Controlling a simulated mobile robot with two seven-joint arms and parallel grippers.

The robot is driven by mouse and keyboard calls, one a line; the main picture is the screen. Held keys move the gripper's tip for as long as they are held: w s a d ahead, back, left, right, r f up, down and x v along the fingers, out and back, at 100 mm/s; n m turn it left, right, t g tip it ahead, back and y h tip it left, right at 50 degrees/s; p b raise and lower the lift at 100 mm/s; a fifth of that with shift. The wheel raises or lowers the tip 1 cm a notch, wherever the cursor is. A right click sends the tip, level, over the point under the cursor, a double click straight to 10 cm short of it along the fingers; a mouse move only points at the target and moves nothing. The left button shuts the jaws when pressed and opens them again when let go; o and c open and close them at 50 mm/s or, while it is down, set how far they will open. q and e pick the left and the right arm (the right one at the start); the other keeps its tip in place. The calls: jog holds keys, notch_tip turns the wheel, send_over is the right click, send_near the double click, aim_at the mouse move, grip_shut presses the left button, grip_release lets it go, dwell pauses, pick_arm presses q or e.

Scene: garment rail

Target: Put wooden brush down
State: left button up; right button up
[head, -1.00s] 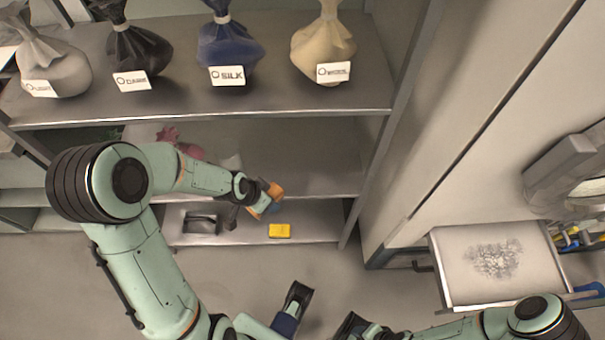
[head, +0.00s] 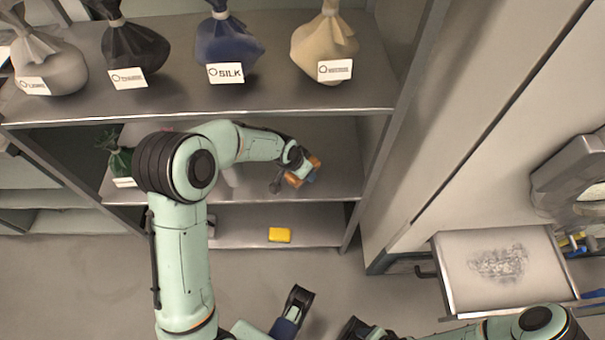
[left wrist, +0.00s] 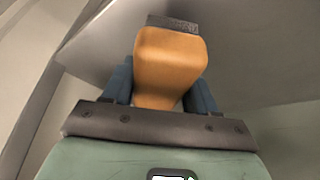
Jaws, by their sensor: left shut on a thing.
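The wooden brush (head: 314,162) is an orange-brown block in my left gripper (head: 303,172), over the right part of the middle grey shelf (head: 335,182). In the left wrist view the wooden brush (left wrist: 170,65) sits between the two dark blue fingers of the left gripper (left wrist: 160,88). A strip of dark bristles shows at its far end. I cannot tell whether the brush touches the shelf. My right gripper (head: 290,311) is low at the bottom of the head view; its jaw opening is unclear.
Several tied, labelled bags stand on the top shelf (head: 240,98). A yellow block (head: 279,235) lies on the lower shelf. A shelf post (head: 385,160) stands right of the brush. An open drawer (head: 500,268) is at right.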

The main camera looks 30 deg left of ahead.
pick_arm(q)
jog(key=shift+f, duration=1.2)
pick_arm(e)
jog(key=shift+w+d+f, duration=0.2)
jog(key=shift+w+f, duration=0.15)
jog(key=shift+w, duration=0.1)
pick_arm(q)
jog(key=shift+f, duration=0.15)
jog(key=o, duration=0.9)
jog(key=shift+s, duration=0.1)
jog(key=shift+o, duration=0.2)
pick_arm(e)
jog(key=shift+w+f, duration=0.1)
pick_arm(q)
jog(key=shift+r, duration=0.35)
jog(key=p+v, duration=0.1)
jog(key=v, duration=0.6)
jog(key=shift+s, duration=0.1)
pick_arm(e)
jog(key=s+r, duration=0.1)
jog(key=s+a+r, duration=0.1)
jog(key=shift+s+r, duration=0.1)
jog(key=shift+s, duration=0.2)
